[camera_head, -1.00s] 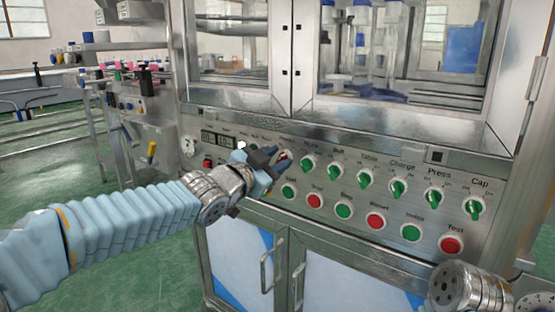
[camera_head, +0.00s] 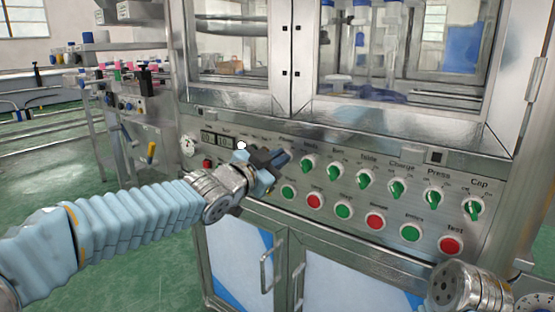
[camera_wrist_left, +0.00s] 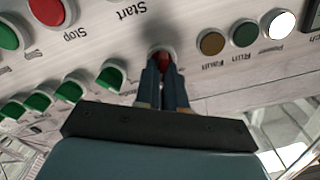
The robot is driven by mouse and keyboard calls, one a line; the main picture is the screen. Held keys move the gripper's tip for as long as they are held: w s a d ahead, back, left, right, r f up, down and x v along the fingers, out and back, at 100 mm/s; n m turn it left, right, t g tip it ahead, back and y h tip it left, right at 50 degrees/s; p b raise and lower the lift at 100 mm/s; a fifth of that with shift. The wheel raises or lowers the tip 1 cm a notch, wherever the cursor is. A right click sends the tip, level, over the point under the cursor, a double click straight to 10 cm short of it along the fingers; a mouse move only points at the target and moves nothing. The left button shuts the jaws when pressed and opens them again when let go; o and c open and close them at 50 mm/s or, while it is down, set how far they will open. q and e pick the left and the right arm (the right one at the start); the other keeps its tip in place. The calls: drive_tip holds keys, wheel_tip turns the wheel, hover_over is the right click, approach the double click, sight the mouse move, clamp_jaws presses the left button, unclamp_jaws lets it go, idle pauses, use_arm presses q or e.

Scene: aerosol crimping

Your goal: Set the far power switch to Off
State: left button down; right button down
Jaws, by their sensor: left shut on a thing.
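A red rotary knob (camera_wrist_left: 161,58) on the grey control panel is the power switch at the far end of the knob row. My left gripper (camera_wrist_left: 162,64) is shut on it, with a dark blue finger on each side. In the head view, the left gripper (camera_head: 284,158) reaches the panel from the left, and its fingers hide the knob. The knob's pointing direction and its On and Off marks cannot be read. My right gripper is out of view; only part of my right arm shows at lower right.
Green knobs (camera_head: 307,163) continue to the right along the panel. Green and red push buttons (camera_head: 315,201) sit just below the gripper. A lit white lamp (camera_wrist_left: 281,23), a green lamp (camera_wrist_left: 244,33) and an amber lamp (camera_wrist_left: 212,43) are beside the held knob. Cabinet doors are below.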

use_arm(q)
drive_tip(key=shift+w+a+n+p, duration=0.15)
drive_tip(key=shift+n+p, duration=0.4)
drive_tip(key=shift+n, duration=1.4)
drive_tip(key=shift+a+n+p, duration=0.1)
drive_tip(key=shift+n+p, duration=0.5)
drive_tip(key=shift+n, duration=1.3)
drive_tip(key=shift+w+a+n+p, duration=0.15)
drive_tip(key=shift+n+p, duration=0.4)
drive_tip(key=shift+n, duration=1.4)
drive_tip(key=c, duration=1.2)
unclamp_jaws()
drive_tip(key=shift+s, duration=0.1)
